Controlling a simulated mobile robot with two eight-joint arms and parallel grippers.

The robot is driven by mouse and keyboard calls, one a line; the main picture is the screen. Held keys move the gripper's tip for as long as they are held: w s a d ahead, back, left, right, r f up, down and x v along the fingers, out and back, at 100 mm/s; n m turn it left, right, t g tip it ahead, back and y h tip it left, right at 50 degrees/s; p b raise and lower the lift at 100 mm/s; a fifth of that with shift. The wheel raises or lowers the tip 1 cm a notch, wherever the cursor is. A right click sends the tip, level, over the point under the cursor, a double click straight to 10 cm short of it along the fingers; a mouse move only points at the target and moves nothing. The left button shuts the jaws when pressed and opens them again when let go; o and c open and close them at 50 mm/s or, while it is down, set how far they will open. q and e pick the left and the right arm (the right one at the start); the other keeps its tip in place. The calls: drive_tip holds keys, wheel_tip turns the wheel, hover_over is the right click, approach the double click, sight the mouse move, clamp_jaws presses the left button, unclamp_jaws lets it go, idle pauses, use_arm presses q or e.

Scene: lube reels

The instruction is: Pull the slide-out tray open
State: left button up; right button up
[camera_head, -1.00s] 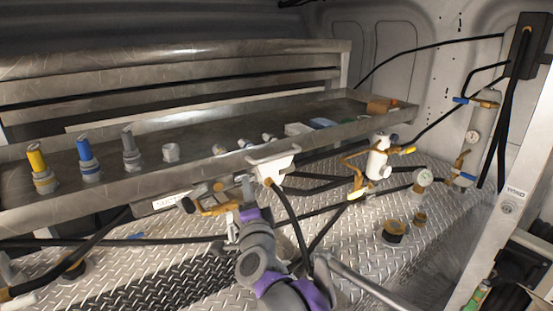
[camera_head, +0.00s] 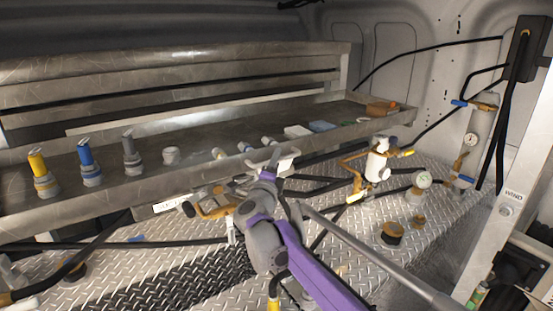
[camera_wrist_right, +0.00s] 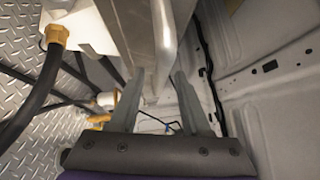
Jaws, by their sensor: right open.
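The slide-out tray (camera_head: 130,205) is a long, shallow metal tray across the middle of the head view, below a metal shelf. Its front wall faces me. A pale handle (camera_head: 287,164) on its front is mostly hidden by my right gripper (camera_head: 272,158). In the right wrist view, my right gripper (camera_wrist_right: 159,75) is open, its two grey fingers reaching toward a bright metal bar (camera_wrist_right: 165,30). The bar's lower end appears between the fingertips; I cannot tell whether they touch it. My left gripper is not in view.
Yellow, blue and grey nozzles (camera_head: 88,165) stand in the tray's left part, with small parts further right. A white filter with brass fittings (camera_head: 377,165) and black hoses lie close to the right. Diamond-plate decking (camera_head: 180,265) lies below. A white post (camera_head: 508,205) stands at right.

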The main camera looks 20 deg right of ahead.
drive_tip(key=shift+w+d, duration=0.3)
drive_tip(key=shift+w, duration=0.1)
drive_tip(key=shift+c, duration=0.2)
clamp_jaws()
idle(1.1)
